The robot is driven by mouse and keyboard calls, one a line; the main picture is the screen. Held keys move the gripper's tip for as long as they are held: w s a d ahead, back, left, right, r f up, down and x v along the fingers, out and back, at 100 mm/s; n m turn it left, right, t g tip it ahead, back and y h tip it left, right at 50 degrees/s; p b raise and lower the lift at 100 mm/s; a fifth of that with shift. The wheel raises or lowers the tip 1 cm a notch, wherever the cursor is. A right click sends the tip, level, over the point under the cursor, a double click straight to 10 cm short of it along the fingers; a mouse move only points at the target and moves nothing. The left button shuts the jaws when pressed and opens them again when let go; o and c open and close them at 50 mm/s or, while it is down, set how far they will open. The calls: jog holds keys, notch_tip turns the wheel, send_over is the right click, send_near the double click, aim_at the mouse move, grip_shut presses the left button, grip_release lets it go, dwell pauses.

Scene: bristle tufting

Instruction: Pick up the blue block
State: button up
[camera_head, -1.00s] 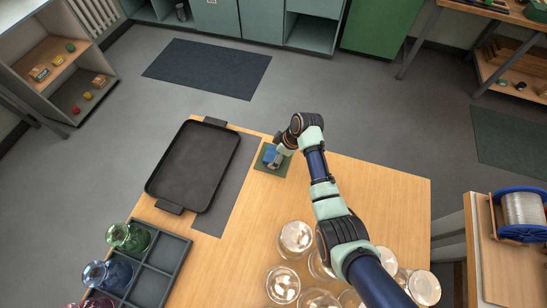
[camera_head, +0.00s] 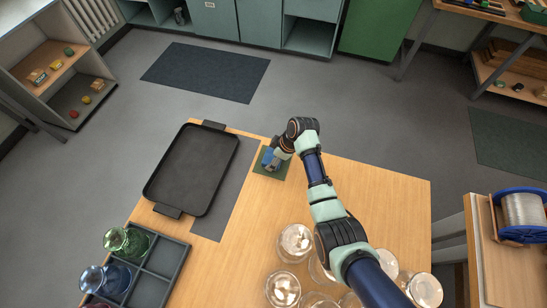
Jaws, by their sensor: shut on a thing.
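The blue block (camera_head: 267,156) is small and sits at the green square mat (camera_head: 281,173) near the far edge of the wooden table, partly hidden by my gripper. My gripper (camera_head: 272,161) reaches down over the mat and is shut on the blue block. The fingertips are small and partly covered by the wrist. I cannot tell whether the block touches the mat or is slightly above it.
A black tray (camera_head: 192,168) with handles lies left of the mat on a grey strip (camera_head: 232,190). Several clear glass jars (camera_head: 295,243) stand at the table's front. A dark compartment rack (camera_head: 160,258) holds coloured glass bottles at front left. Bare wood lies right of the arm.

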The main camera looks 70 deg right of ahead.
notch_tip(320, 180, up, 20)
jog(key=p, duration=0.4)
